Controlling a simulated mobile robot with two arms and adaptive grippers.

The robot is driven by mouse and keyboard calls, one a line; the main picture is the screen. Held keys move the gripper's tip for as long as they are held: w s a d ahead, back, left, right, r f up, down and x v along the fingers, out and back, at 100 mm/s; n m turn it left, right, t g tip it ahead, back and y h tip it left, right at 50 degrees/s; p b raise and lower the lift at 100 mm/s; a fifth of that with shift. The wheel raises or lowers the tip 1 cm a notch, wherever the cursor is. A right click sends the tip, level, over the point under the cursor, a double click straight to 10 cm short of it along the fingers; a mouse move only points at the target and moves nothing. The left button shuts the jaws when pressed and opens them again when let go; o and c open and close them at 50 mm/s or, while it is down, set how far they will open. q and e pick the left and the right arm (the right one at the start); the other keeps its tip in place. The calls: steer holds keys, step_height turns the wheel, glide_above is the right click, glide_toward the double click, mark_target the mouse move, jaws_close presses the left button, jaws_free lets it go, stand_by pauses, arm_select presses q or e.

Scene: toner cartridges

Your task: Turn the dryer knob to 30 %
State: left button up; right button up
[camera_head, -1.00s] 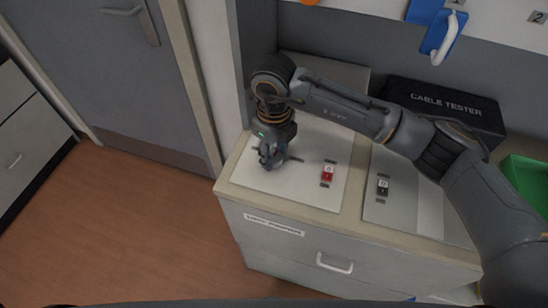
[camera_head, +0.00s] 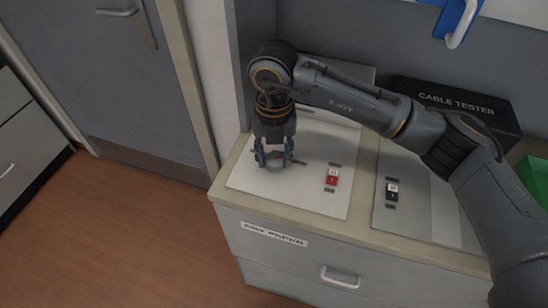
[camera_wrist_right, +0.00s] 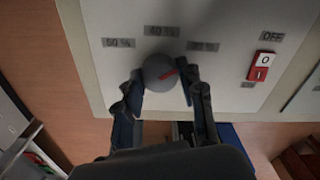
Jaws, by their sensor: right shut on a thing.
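The dryer knob (camera_wrist_right: 158,72) is a round grey dial with a short red mark, on a pale panel (camera_head: 313,190). The red mark sits on its right part and slants up to the right. In the wrist view, a 50 % label (camera_wrist_right: 118,42) and a 40 % label (camera_wrist_right: 161,31) lie around it; a third label (camera_wrist_right: 203,46) to the right is hard to read. My right gripper (camera_head: 273,158) is over the panel, its fingers shut on the knob from both sides. In the head view the gripper mostly hides the knob. My left gripper is not in view.
A red and white switch (camera_head: 332,177) is right of the knob, with an OFF label (camera_wrist_right: 272,37) near it. A black switch (camera_head: 392,192) is on a second panel. A black cable tester box (camera_head: 455,108) stands behind my right arm. A green bin (camera_head: 535,178) is far right.

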mark_target(274, 159)
steer(key=shift+m, duration=0.6)
steer(key=o, duration=1.2)
step_height(274, 159, up, 12)
